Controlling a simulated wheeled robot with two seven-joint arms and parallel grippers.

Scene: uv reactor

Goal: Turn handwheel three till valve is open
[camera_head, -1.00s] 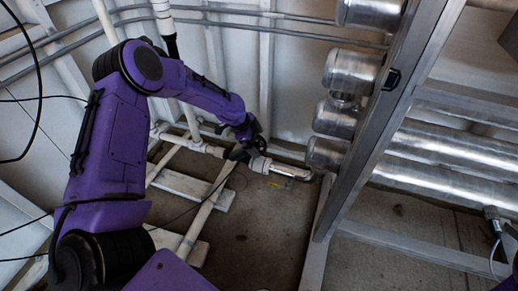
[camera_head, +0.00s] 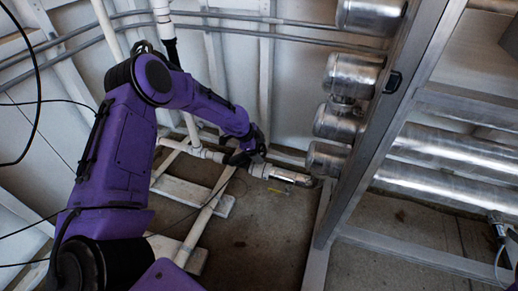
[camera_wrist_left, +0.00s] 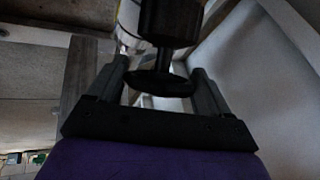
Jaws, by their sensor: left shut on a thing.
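Handwheel three (camera_wrist_left: 160,84) is a dark round wheel on a thick black stem in the left wrist view. My left gripper (camera_wrist_left: 160,90) has one finger on each side of the wheel and is shut on it. In the head view my left gripper (camera_head: 250,150) is at the low white pipe by the wall, and its dark fingers blend with the wheel there. The pale valve body (camera_wrist_left: 130,20) shows only partly behind the stem. Whether the valve is open cannot be told. My right gripper is out of view.
A white pipe runs to a silver elbow (camera_head: 289,178) right of my left gripper. Silver canisters (camera_head: 338,120) and a metal frame post (camera_head: 365,150) stand further right. A white floor pipe (camera_head: 207,215) crosses the floor below. Bare floor (camera_head: 265,225) lies in front.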

